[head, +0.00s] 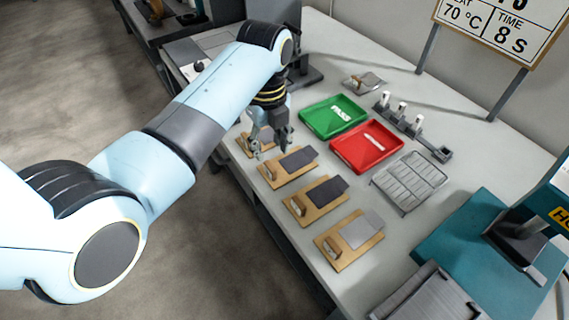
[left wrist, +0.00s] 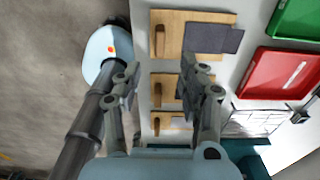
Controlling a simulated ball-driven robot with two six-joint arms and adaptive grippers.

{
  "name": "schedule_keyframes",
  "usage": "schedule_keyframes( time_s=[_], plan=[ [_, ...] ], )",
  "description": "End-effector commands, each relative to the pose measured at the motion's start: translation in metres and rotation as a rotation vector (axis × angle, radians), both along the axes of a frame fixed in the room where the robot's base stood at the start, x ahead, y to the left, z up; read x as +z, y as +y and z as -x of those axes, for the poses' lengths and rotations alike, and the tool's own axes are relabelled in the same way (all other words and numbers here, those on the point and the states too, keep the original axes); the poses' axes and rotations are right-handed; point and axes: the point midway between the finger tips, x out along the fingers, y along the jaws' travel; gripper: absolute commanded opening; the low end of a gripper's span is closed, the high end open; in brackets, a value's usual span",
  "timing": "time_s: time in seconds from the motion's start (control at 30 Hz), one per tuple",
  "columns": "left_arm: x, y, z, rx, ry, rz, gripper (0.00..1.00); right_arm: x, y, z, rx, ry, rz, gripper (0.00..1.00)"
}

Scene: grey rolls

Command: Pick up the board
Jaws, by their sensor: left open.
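Several wooden boards, each with a raised block at one end, lie in a row along the table's near edge. The farthest board (head: 246,147) is partly hidden by my left gripper (head: 269,146). The second board (head: 272,178), third board (head: 300,211) and nearest board (head: 338,262) each carry a flat grey piece. My left gripper is open and empty, above the row near the farthest two boards. In the left wrist view, its spread fingers (left wrist: 157,78) show in front of boards, with one board (left wrist: 205,16) clear at the top. Which board is meant cannot be told.
A green tray (head: 316,108) and a red tray (head: 362,159) stand behind the boards. A wire rack (head: 410,182), a holder with upright white pieces (head: 414,125) and a teal machine (head: 478,255) are to the right. The table's edge runs close beside the boards.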

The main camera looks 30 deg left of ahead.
Motion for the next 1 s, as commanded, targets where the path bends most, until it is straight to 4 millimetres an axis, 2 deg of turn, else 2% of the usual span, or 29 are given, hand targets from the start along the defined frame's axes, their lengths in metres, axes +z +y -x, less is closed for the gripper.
schedule_keyframes(
  time_s=[0.1,0.27,0.6,0.87,1.0],
  plan=[
    [-0.019,0.0,0.0,0.001,0.002,0.0,0.4,-0.003,0.003,0.0,-0.001,0.0,-0.003,0.4],
    [-0.032,0.001,0.0,0.002,0.0,0.0,0.4,-0.003,0.007,0.001,-0.002,0.001,-0.008,0.4],
    [-0.078,0.005,-0.002,0.003,0.0,0.0,0.4,-0.006,0.006,0.002,-0.003,0.003,-0.007,0.4],
    [-0.08,0.004,-0.002,0.004,-0.002,0.0,0.4,-0.005,0.002,0.002,-0.001,0.004,-0.003,0.4],
    [-0.08,0.004,-0.002,0.004,-0.002,0.0,0.23,-0.005,0.001,0.002,0.0,0.004,-0.001,0.4]
  ],
)
